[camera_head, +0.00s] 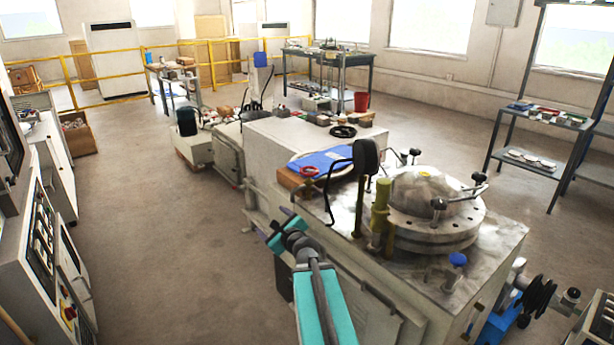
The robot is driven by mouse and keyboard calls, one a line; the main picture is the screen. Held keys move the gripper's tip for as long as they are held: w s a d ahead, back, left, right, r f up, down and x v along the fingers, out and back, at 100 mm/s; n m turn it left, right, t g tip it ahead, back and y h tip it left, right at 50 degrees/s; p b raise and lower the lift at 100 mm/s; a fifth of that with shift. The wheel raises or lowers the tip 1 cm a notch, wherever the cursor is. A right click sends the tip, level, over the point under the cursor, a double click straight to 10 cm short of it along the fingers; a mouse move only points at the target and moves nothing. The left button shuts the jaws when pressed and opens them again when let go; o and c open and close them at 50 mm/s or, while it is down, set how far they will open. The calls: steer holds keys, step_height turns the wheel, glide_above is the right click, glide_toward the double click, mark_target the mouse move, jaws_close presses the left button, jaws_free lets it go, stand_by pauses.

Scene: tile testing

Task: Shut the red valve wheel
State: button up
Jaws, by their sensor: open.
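The red valve wheel (309,171) is a small red ring at the left edge of the metal machine top, beside a blue sheet and a brown block. I cannot tell from its look how far it is turned. My gripper (268,222) is at the end of my teal and grey arm, below and to the left of the wheel in the picture. It is apart from the wheel, and its jaws are open with nothing visible between them.
The machine (345,215) carries a round flanged lid (430,215), and a black curved lever (345,172) rises near the wheel. A control cabinet (45,235) stands at the left. A shelf (545,122) is at the right. The floor (165,240) between cabinet and machine is clear.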

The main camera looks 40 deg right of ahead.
steer(key=s+d+r+m+h+b, duration=0.1)
steer(key=s+d+r+m+h, duration=0.2)
steer(key=d+r+m, duration=0.1)
steer(key=s+d+r+m+h+b, duration=0.1)
steer(key=s+d+r+m+h, duration=0.2)
steer(key=d+r+m, duration=0.2)
steer(key=d+r, duration=0.2)
steer(key=d, duration=0.2)
steer(key=shift+d+r+m, duration=0.15)
steer(key=shift+d+m, duration=0.05)
steer(key=shift+m, duration=0.1)
steer(key=shift+t, duration=0.3)
